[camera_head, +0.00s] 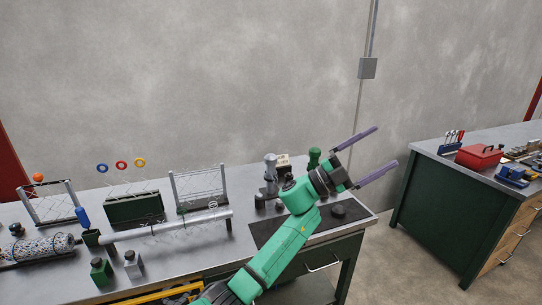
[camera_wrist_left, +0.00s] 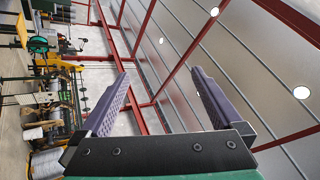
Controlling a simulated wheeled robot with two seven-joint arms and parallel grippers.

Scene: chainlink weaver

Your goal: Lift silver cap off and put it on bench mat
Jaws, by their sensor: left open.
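My left gripper (camera_head: 384,147) is open and empty, held in the air above the bench's right end with its fingers pointing up and right. Its two purple fingers stand wide apart in the left wrist view (camera_wrist_left: 161,76), with only distant wall and beams between them. The dark bench mat (camera_head: 262,232) lies at the right end of the workbench, partly hidden by my green arm. A round black piece (camera_head: 338,212) lies on it. A silver upright piece (camera_head: 270,168) stands behind the mat; I cannot tell whether it bears the silver cap. My right gripper is not in view.
The grey workbench (camera_head: 190,262) holds wire frames, a long silver tube (camera_head: 165,228), a dark green box (camera_head: 133,208) and small blocks. A dark green bottle-like piece (camera_head: 314,157) stands near my wrist. A second bench (camera_head: 425,215) with a red toolbox (camera_head: 479,156) stands right, across a floor gap.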

